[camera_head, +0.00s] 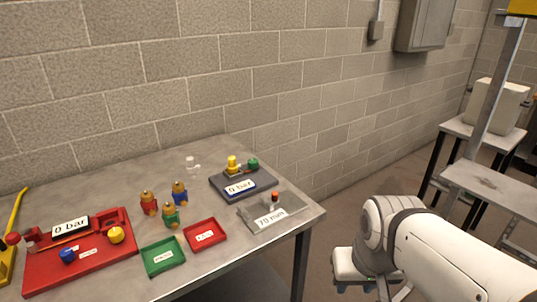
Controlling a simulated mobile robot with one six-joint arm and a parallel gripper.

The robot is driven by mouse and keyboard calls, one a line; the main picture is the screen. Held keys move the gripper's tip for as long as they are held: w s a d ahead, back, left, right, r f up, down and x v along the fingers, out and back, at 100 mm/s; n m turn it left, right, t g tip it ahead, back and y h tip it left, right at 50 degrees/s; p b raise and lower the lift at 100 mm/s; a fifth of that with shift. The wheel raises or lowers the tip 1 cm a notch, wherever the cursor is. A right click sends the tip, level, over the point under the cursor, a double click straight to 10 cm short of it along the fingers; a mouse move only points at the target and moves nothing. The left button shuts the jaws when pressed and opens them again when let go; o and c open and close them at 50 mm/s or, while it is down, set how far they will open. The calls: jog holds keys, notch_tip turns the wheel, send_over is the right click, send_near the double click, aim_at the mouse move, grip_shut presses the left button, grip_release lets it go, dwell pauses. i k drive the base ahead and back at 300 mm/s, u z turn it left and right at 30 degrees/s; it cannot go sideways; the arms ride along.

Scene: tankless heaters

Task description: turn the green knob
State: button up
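A small round green knob (252,163) sits on the right rear part of a dark grey box (224,183) near the back right of the table. A yellow knob (233,162) stands just left of it on the same box. The box carries a label reading "0 bar" (240,187). My arm reaches in at the lower right, well apart from the table.
A grey plate (262,223) labelled "70 mm" lies at the table's right corner. Green (150,270) and red (190,246) trays, several coloured brass-topped pieces (149,203) and a red panel (110,270) are to the left. A brick wall stands behind.

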aim_at(253, 163)
jog(key=u, duration=0.15)
jog(key=i, duration=0.85)
jog(key=z, duration=0.05)
